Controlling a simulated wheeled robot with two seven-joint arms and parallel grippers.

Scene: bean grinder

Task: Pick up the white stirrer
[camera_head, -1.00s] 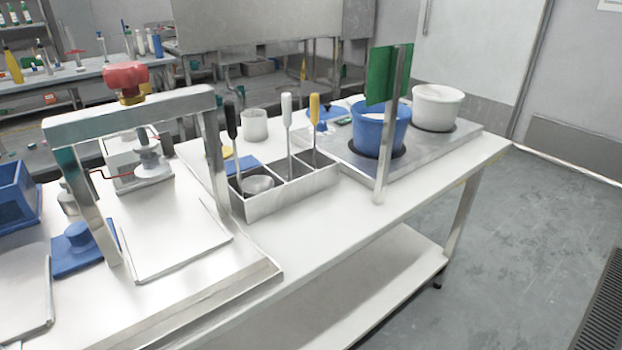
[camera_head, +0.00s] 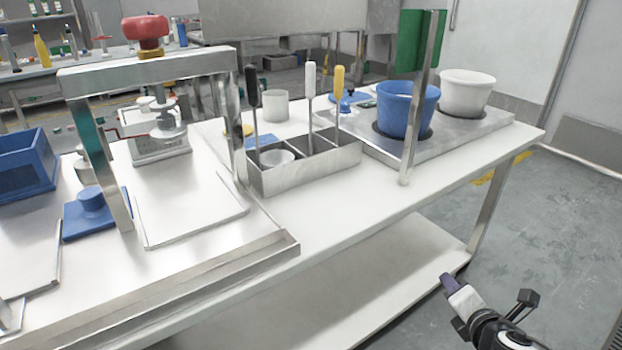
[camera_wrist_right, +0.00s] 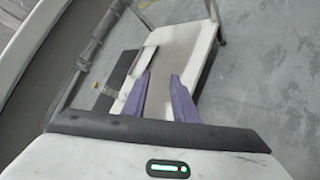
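The white stirrer (camera_head: 311,82) stands upright with its handle up in the metal divided box (camera_head: 310,175) on the white table. Its lower end is hidden inside the box. A black-handled tool (camera_head: 252,88) stands to its left and a yellow-handled one (camera_head: 339,78) to its right. My right gripper (camera_head: 452,284) is at the lower right, in front of the table edge and well away from the stirrer. In the right wrist view its two purple fingers (camera_wrist_right: 160,97) are apart with nothing between them. My left gripper is not in view.
A blue pot (camera_head: 406,110) and a white pot (camera_head: 466,92) sit on a metal plate at the right. A metal post (camera_head: 420,110) with a green panel rises near the front edge.

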